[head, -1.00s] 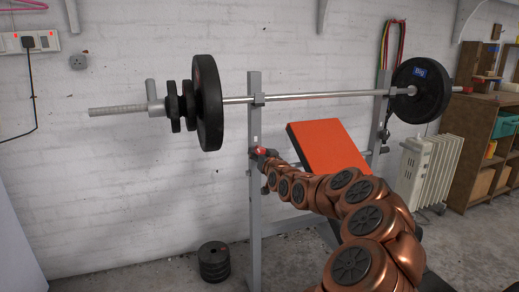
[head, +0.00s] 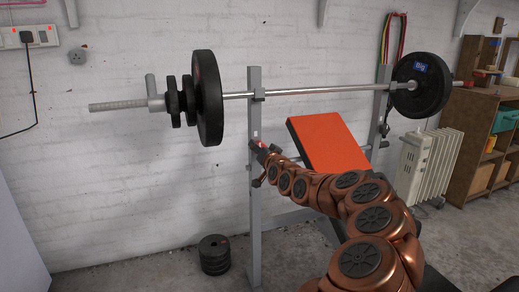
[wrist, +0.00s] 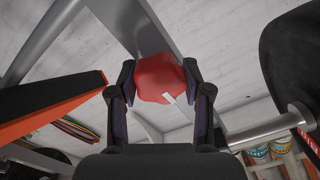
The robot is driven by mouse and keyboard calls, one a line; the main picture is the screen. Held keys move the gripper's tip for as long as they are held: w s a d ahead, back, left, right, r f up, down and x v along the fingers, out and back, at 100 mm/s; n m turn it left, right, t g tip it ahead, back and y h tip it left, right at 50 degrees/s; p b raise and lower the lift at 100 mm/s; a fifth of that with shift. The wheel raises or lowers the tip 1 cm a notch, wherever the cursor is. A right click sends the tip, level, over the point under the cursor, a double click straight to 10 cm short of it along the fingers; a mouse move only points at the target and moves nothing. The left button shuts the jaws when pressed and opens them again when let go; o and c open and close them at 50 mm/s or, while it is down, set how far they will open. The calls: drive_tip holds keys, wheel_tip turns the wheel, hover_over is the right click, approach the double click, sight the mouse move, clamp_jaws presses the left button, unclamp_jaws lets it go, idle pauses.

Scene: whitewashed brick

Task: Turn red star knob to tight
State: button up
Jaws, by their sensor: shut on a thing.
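The red star knob (wrist: 160,80) is on the grey upright post of the bench rack. In the wrist view it sits between the two dark fingers of my gripper (wrist: 161,98), which are shut on it from both sides. A small white mark shows on the knob's lower edge. In the head view my gripper (head: 262,150) is at the grey upright post (head: 254,200), and only a bit of red shows there. The rest of the knob is hidden by my gripper and arm.
A loaded barbell (head: 300,94) rests across the rack above my arm. The orange bench pad (head: 328,142) is close to the right of my gripper. Weight plates (head: 214,255) are stacked on the floor. A white radiator (head: 428,168) and wooden shelves (head: 470,122) stand at the right.

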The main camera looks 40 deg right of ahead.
drive_tip(key=o, duration=1.2)
drive_tip(key=shift+v, duration=6)
